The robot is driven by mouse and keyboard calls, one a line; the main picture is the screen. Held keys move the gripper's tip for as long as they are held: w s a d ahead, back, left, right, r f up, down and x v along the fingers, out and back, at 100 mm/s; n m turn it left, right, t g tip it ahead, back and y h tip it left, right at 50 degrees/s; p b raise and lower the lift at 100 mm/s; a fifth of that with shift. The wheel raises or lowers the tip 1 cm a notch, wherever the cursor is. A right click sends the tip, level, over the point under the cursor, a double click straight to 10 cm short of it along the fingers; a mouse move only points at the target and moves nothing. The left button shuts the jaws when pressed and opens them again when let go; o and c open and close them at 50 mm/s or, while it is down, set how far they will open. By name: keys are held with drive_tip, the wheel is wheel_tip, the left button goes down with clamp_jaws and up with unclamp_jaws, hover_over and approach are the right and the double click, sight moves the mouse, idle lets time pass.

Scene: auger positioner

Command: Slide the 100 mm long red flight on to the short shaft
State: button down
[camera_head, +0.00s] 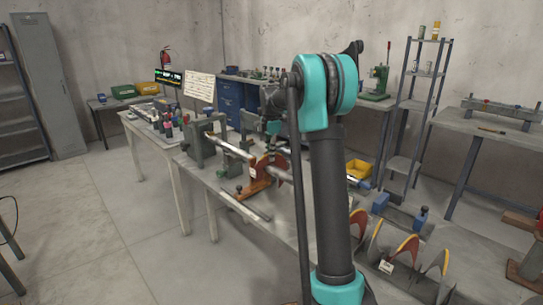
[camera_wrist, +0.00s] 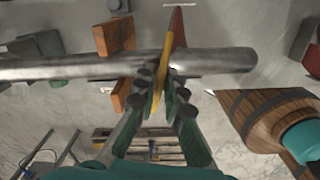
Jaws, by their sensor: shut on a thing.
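My gripper (camera_wrist: 160,88) is shut on a thin flight with a yellow edge (camera_wrist: 160,65) and a red face (camera_wrist: 178,28). The flight stands edge-on in the wrist view, between the finger pads. A grey metal shaft (camera_wrist: 70,67) runs across behind the fingers and shows on both sides of the flight, its right end (camera_wrist: 250,60) free. I cannot tell whether the flight is around the shaft or beside it. In the head view the shaft (camera_head: 230,147) leaves a grey stand, and the red flight (camera_head: 277,163) is beside its right part. My arm hides the gripper there.
An orange block (camera_head: 256,187) stands on the bench below the shaft; it also shows in the wrist view (camera_wrist: 117,37). A grey stand (camera_head: 200,140) is to the left. Large grey spiral flights (camera_head: 397,243) lie at the lower right. A yellow bin (camera_head: 358,169) is behind my arm.

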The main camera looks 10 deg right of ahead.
drive_tip(key=shift+w+a, duration=0.1)
drive_tip(key=shift+w, duration=0.05)
drive_tip(key=c, duration=1.5)
unclamp_jaws()
drive_tip(key=shift+c, duration=0.2)
drive_tip(key=shift+r, duration=0.1)
wheel_tip(320, 180, up, 12)
drive_tip(key=s+f+m+t, duration=0.1)
drive_tip(key=s+f+m, duration=0.6)
drive_tip(key=s, duration=0.6)
drive_tip(key=s+d+f+m+t, duration=0.1)
drive_tip(key=s+f+m, duration=0.6)
drive_tip(key=s+f, duration=0.4)
drive_tip(key=s+f+m+t, duration=0.2)
drive_tip(key=s+f+m, duration=0.5)
drive_tip(key=s, duration=0.8)
wheel_tip(320, 180, down, 2)
drive_tip(key=shift+s+d+f+m, duration=0.15)
drive_tip(key=shift+m, duration=0.25)
